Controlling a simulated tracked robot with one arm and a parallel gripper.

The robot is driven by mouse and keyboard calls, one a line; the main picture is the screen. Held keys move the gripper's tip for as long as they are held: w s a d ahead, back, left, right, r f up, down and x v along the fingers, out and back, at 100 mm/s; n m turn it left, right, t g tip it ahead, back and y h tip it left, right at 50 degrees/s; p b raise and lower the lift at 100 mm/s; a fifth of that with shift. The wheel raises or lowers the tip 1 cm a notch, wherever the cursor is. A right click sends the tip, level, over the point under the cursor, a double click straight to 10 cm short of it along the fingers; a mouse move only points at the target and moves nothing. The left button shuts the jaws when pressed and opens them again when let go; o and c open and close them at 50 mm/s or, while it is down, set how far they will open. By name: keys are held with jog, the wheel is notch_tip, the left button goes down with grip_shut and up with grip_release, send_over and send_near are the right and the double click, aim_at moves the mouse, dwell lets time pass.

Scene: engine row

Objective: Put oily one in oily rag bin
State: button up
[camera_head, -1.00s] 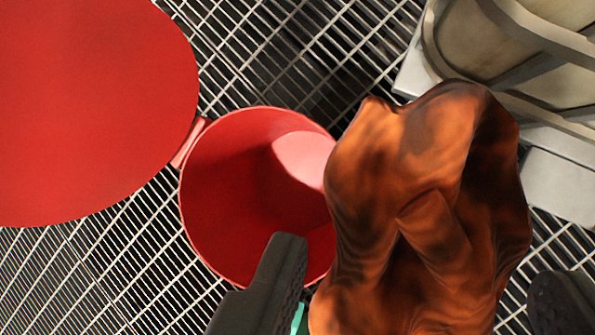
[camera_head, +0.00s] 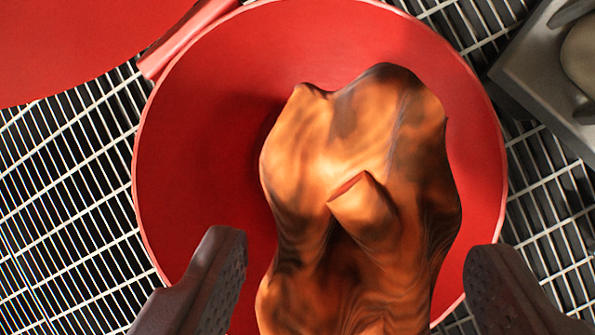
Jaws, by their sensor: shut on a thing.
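The oily rag (camera_head: 400,150) is orange with dark stains and crumpled. It is between the two dark fingers of my gripper (camera_head: 357,250), which is shut on it. I cannot tell whether the rag's lower end is below the rim. The rag hides much of the bin's floor. The bin's red lid (camera_head: 80,40) is swung open at the upper left, joined by a hinge (camera_head: 185,40).
A metal grating floor (camera_head: 70,200) surrounds the bin. A grey block-like part (camera_head: 545,80) stands close to the bin at the upper right.

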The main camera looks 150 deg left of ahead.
jog(key=shift+s+a+f, duration=0.3)
notch_tip(320, 180, down, 6)
jog(key=b, duration=0.5)
jog(key=o, duration=1.1)
jog(key=shift+c, duration=0.2)
jog(key=shift+r, duration=0.1)
jog(key=p+v, duration=0.3)
jog(key=v, duration=1)
jog(key=shift+s+d+r, duration=0.1)
jog(key=shift+s+r, duration=0.1)
jog(key=shift+s, duration=0.1)
